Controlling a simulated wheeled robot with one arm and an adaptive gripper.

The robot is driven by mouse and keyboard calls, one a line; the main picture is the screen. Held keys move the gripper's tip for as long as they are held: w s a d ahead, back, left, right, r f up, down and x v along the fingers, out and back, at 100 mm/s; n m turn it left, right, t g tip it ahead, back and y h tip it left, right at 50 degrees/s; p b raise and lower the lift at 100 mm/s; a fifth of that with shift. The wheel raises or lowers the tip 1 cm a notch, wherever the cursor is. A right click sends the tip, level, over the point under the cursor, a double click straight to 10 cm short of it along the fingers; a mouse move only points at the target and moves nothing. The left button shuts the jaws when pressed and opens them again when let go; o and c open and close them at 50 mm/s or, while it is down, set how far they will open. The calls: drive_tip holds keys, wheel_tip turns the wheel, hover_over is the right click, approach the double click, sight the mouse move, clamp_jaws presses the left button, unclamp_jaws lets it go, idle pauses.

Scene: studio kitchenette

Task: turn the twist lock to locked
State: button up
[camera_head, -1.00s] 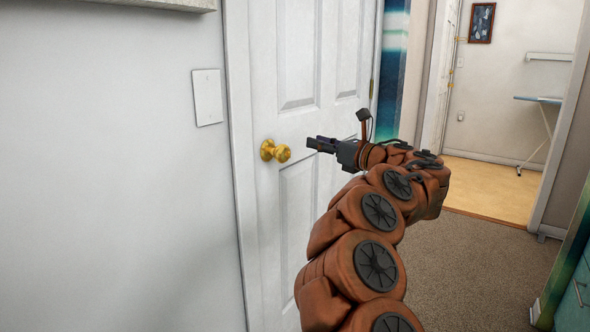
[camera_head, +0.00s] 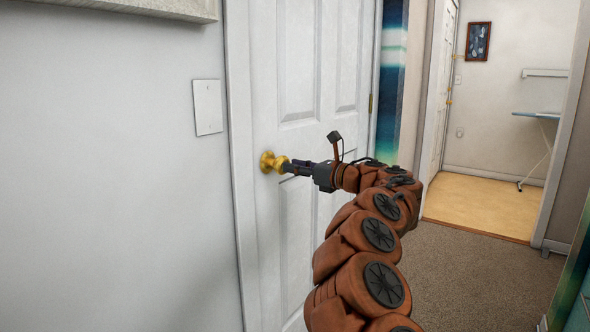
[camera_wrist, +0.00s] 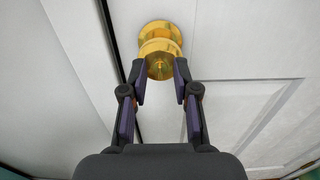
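A gold door knob (camera_head: 269,161) is on the left side of a white panelled door (camera_head: 290,215). In the wrist view the knob (camera_wrist: 160,48) has a small detail at the centre of its face, too small to make out as a twist lock. My gripper (camera_head: 288,166) is at the knob's face in the head view. In the wrist view my gripper (camera_wrist: 160,75) has its two fingers apart, one on each side of the knob's front end. I cannot tell whether the fingertips touch it.
A white wall with a blank switch plate (camera_head: 208,107) is left of the door. An open doorway at the right leads to a room with an ironing board (camera_head: 537,115). Carpet (camera_head: 465,265) lies clear in front of the doorway.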

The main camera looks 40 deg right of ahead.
drive_tip(key=shift+w, duration=0.15)
clamp_jaws()
